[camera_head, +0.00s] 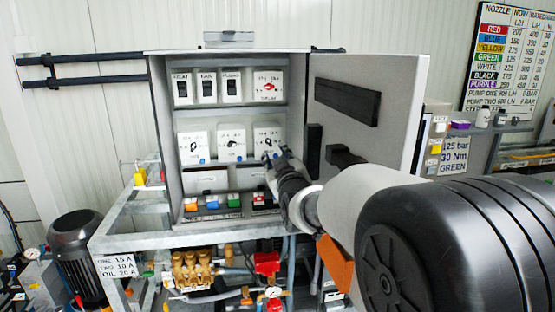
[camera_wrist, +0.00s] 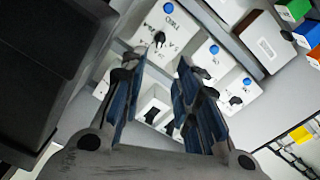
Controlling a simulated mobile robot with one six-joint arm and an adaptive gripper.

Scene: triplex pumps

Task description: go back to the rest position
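My gripper (camera_wrist: 158,70) is open in the wrist view, with a clear gap between its two blue-lined fingers and nothing held in it. White switch boxes show beyond and between the fingers. In the head view my gripper (camera_head: 271,154) reaches into the open grey cabinet (camera_head: 158,130), in front of the right-hand box (camera_head: 262,132) of the middle row. It hides part of that box's knob. I cannot tell whether a finger touches the box. In the wrist view a black knob (camera_wrist: 159,38) on a white box shows just beyond the fingertips.
The cabinet door (camera_head: 385,90) stands open to the right, close to my arm, with a black handle block (camera_head: 346,155). An upper row holds rocker switches (camera_head: 207,88) and a red knob (camera_head: 269,87). A motor (camera_head: 75,245) stands at left.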

